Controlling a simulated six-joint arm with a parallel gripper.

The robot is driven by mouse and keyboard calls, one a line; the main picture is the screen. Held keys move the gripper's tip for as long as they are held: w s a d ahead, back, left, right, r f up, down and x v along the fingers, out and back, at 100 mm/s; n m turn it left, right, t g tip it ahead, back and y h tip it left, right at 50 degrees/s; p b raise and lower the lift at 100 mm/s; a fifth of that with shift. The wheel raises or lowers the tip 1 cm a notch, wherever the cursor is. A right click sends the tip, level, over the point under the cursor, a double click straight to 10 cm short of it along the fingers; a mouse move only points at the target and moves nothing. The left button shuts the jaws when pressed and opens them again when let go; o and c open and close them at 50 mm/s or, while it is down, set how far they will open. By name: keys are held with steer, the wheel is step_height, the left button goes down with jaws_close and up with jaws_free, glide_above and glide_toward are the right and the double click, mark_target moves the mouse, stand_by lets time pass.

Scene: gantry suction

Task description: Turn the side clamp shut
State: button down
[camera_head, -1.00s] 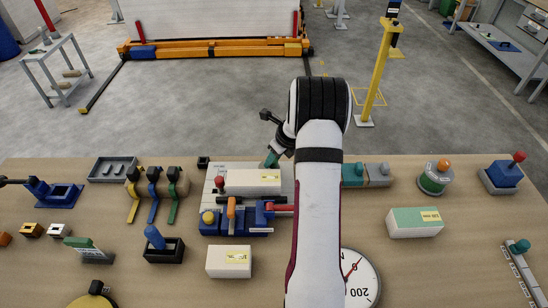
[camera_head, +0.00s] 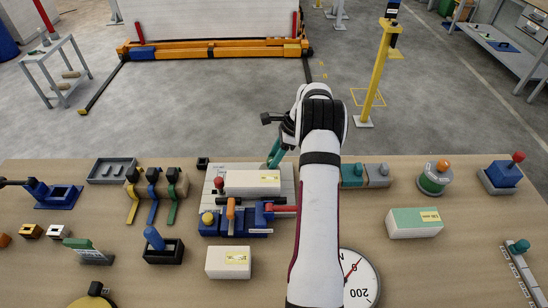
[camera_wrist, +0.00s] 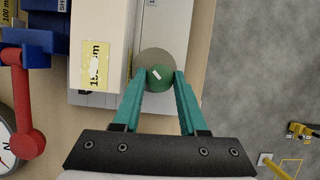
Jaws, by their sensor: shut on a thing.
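My gripper (camera_wrist: 161,75) has two teal fingers. In the wrist view they are closed on the sides of a round grey-green knob (camera_wrist: 154,60) with a small white mark. The knob sits at the edge of the light plate (camera_wrist: 95,99), beside the end of a white block (camera_wrist: 99,42) with a yellow label. I take this knob for the side clamp's handle; how far it is turned I cannot tell. In the head view my gripper (camera_head: 272,162) reaches the block's far side, and the knob is hidden.
A blue vise (camera_head: 215,224) with a red lever (camera_head: 283,208) stands in front of the block. A round dial (camera_head: 358,280) lies nearer, partly behind my arm. Teal and grey blocks (camera_head: 352,176) stand to the right. Beyond the table's back edge is open floor.

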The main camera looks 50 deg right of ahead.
steer(key=n, duration=0.2)
steer(key=n+g, duration=0.1)
steer(key=n, duration=0.1)
steer(key=shift+w+d+g+y, duration=0.1)
steer(key=shift+g+y, duration=0.2)
steer(key=shift+y, duration=0.1)
steer(key=shift+w+n+g, duration=0.1)
steer(key=shift+n+g, duration=0.7)
steer(key=shift+n, duration=1.4)
steer(key=shift+c, duration=2.2)
jaws_free()
steer(key=r, duration=0.4)
steer(key=shift+s+d+r, duration=0.15)
steer(key=shift+s+r, duration=0.15)
steer(key=shift+s, duration=0.05)
steer(key=s+d+r, duration=0.3)
steer(key=s+r, duration=0.3)
steer(key=s, duration=0.4)
steer(key=shift+s+d+r, duration=0.15)
steer(key=shift+s+r, duration=0.05)
